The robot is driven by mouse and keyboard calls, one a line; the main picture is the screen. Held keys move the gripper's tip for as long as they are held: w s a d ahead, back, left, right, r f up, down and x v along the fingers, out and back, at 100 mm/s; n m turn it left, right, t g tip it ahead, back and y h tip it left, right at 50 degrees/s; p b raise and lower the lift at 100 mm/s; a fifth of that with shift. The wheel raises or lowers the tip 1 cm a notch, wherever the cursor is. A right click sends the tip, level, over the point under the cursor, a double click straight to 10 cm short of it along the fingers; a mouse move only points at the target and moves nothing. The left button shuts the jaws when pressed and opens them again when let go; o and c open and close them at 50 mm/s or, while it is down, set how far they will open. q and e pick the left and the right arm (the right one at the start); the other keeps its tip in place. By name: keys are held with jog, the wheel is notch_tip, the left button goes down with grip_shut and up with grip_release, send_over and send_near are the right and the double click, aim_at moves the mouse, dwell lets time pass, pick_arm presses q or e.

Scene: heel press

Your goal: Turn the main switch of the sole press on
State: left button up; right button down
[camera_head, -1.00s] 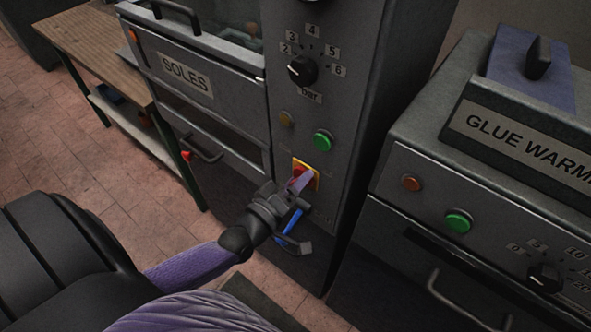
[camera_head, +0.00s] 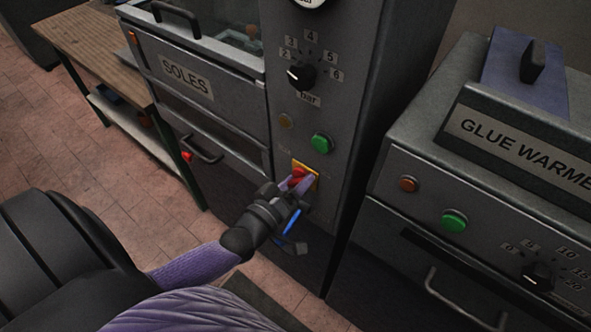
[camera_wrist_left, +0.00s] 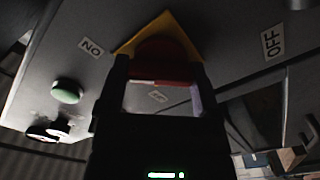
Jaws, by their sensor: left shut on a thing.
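The main switch is a red knob (camera_head: 297,176) on a yellow plate (camera_head: 313,170), low on the front panel of the sole press (camera_head: 340,110). In the left wrist view the red knob (camera_wrist_left: 165,62) sits between my finger pads, in front of the yellow plate (camera_wrist_left: 178,24). An ON label (camera_wrist_left: 90,47) and an OFF label (camera_wrist_left: 271,42) flank it. My left gripper (camera_head: 299,187) is shut on the knob and partly covers it. Which label the knob points to cannot be told. My right gripper is out of view.
Above the switch are a green button (camera_head: 321,144), a dim amber lamp (camera_head: 285,121) and a black bar dial (camera_head: 301,74). The glue warmer (camera_head: 430,160) stands to the right across a narrow gap. A wooden table (camera_head: 90,45) is at the left.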

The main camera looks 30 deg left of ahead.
pick_arm(q)
jog(key=o, duration=1)
jog(key=shift+o, duration=0.2)
jog(key=shift+s, duration=0.1)
jog(key=s+p, duration=0.1)
jog(key=s, duration=0.8)
jog(key=shift+s+a, duration=0.35)
jog(key=shift+s, duration=0.05)
jog(key=s+f+m+g+b, duration=0.1)
jog(key=s+f+m+g, duration=0.15)
jog(key=f, duration=0.55)
jog(key=s+f+m+g, duration=0.2)
jog(key=f+g, duration=0.2)
jog(key=f, duration=0.3)
jog(key=s+d+f+m+g+b, duration=0.1)
jog(key=s+d+f+m+g, duration=0.1)
jog(key=s+f+g, duration=0.3)
jog(key=s+d+f+m+g+y+b, duration=0.1)
jog(key=s+f+m+g, duration=0.3)
jog(key=s+f, duration=0.6)
jog(key=s+d+g, duration=0.1)
jog(key=s+g, duration=0.1)
jog(key=s, duration=0.2)
jog(key=shift+d+f, duration=0.25)
jog(key=shift+f, duration=0.1)
